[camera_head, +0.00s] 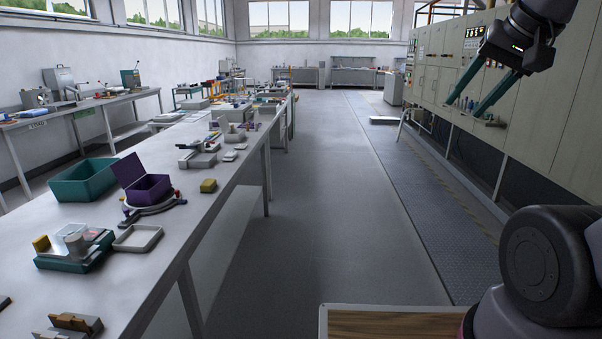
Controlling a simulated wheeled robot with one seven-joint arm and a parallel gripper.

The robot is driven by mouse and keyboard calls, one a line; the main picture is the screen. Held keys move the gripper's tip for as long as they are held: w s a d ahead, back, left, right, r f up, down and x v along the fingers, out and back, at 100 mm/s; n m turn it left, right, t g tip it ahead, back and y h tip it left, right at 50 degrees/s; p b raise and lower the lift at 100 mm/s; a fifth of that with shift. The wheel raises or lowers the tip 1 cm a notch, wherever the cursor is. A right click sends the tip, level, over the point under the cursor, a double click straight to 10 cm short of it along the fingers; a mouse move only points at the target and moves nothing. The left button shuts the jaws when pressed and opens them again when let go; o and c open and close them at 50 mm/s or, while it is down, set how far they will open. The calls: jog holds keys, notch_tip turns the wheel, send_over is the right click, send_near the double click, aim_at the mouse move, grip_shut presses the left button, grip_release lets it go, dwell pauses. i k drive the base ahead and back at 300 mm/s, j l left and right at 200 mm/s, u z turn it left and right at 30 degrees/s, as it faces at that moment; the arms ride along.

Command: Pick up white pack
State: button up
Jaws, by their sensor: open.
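My gripper (467,112), with two long teal fingers, hangs at the upper right in front of the beige cabinets. Its fingers are apart and nothing shows between them. It is far to the right of the long workbench (215,205). No thing stands out clearly as the white pack. Small pale flat pieces (231,156) lie on the bench beyond the yellow block (208,186), too small to identify. A whitish clear piece (72,232) sits on a teal tray (62,266) at the near left.
The bench also holds a teal bin (86,184), an open purple box (148,190), a pale shallow frame (138,238) and a brown block (76,322). Beige cabinets (440,55) line the right. A wood-topped surface (390,324) is at the bottom. The aisle floor (320,210) is clear.

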aim_at(230, 156)
jog(key=i+u, duration=0.15)
jog(key=i, duration=0.3)
jog(key=i+l+u, duration=0.1)
jog(key=i, duration=0.35)
jog(key=i+l+u, duration=0.15)
jog(key=i, duration=0.3)
jog(key=i+l+u, duration=0.15)
jog(key=i, duration=0.25)
jog(key=i+l+u, duration=0.2)
jog(key=i+u, duration=0.25)
jog(key=i+l+u, duration=0.2)
jog(key=u, duration=0.3)
jog(key=i+l+u, duration=0.25)
jog(key=l+u, duration=0.2)
jog(key=i+l+u, duration=0.15)
jog(key=l+u, duration=0.3)
jog(key=l, duration=0.15)
jog(key=i+l+u, duration=0.1)
jog(key=l+u, duration=0.15)
jog(key=l, duration=0.15)
jog(key=l+u, duration=0.3)
jog(key=l, duration=0.15)
